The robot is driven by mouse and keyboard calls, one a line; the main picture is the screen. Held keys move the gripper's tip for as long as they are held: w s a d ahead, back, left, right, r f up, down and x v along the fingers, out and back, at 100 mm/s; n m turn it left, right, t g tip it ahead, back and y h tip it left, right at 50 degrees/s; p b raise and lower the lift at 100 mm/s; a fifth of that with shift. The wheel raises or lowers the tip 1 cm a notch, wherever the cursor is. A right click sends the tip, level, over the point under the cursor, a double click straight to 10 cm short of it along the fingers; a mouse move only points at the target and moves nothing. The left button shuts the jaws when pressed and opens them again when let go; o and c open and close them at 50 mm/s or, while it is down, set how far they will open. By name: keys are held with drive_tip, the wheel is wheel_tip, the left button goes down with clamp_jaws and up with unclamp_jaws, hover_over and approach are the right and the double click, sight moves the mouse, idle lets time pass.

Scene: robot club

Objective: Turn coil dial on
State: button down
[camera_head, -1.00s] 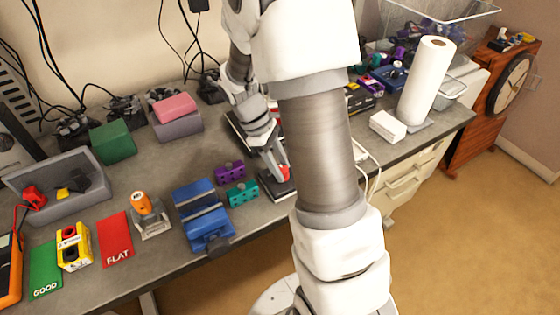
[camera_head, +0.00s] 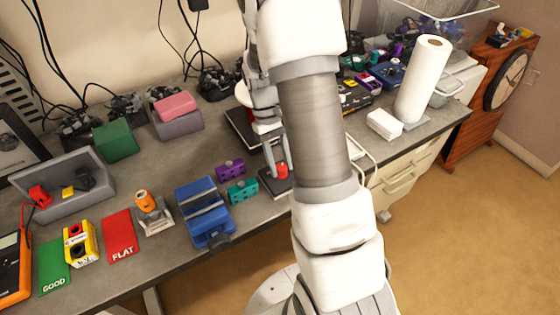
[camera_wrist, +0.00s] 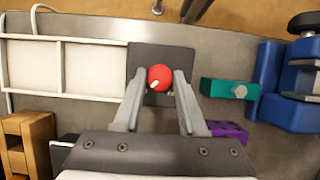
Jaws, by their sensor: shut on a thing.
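The coil dial is a round red knob (camera_wrist: 160,77) with a white pointer mark, on a dark square base (camera_wrist: 148,60) on the workbench. In the wrist view the pointer aims toward the lower left. My gripper (camera_wrist: 160,80) has one finger on each side of the knob and is shut on it. In the head view the red knob (camera_head: 282,169) shows beside my fingertips, and my arm hides part of the area to its right.
A teal block (camera_wrist: 228,89) and a purple block (camera_wrist: 228,131) lie near the dial. A blue vise-like tool (camera_head: 203,211) stands to the left. A white divided tray (camera_wrist: 65,65) lies on the dial's other side. A paper towel roll (camera_head: 421,80) stands at the right.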

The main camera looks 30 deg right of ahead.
idle(0.5)
drive_tip(key=shift+c, duration=2.3)
unclamp_jaws()
drive_tip(key=p+v, duration=0.1)
drive_tip(key=v, duration=1.6)
drive_tip(key=shift+r, duration=0.25)
drive_tip(key=shift+d, duration=0.1)
drive_tip(key=s+a+r+t, duration=0.5)
drive_tip(key=s+a+r, duration=0.1)
drive_tip(key=s+r, duration=0.25)
drive_tip(key=s+a+t, duration=0.4)
drive_tip(key=s+t, duration=0.1)
drive_tip(key=s, duration=0.6)
drive_tip(key=shift+a+f+m, duration=0.2)
drive_tip(key=shift+a+m, duration=0.05)
drive_tip(key=shift+m, duration=0.05)
